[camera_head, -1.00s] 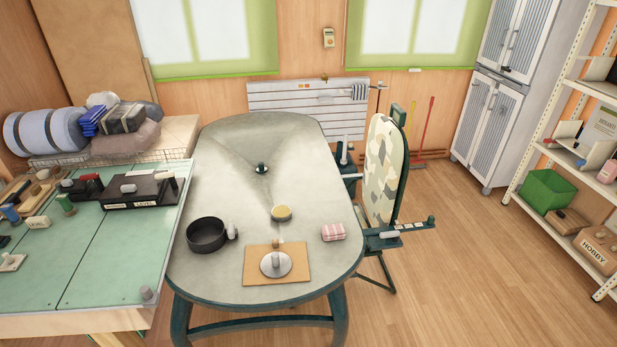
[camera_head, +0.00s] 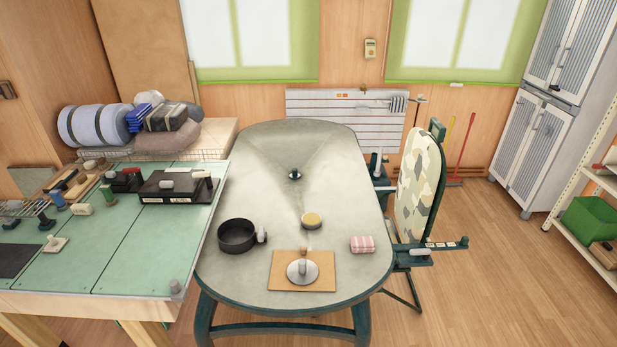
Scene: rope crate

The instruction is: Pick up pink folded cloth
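The pink folded cloth (camera_head: 362,244) is a small striped pink and white bundle. It lies on the grey oval table (camera_head: 345,185), near its right edge, and nothing covers it. Neither of my grippers shows in the head view.
Left of the cloth are a yellow-topped round item (camera_head: 311,220), a dark pan (camera_head: 237,236) and a brown board (camera_head: 285,284) with a round metal lid. A green workbench (camera_head: 120,240) adjoins the left; floor at the right is open.

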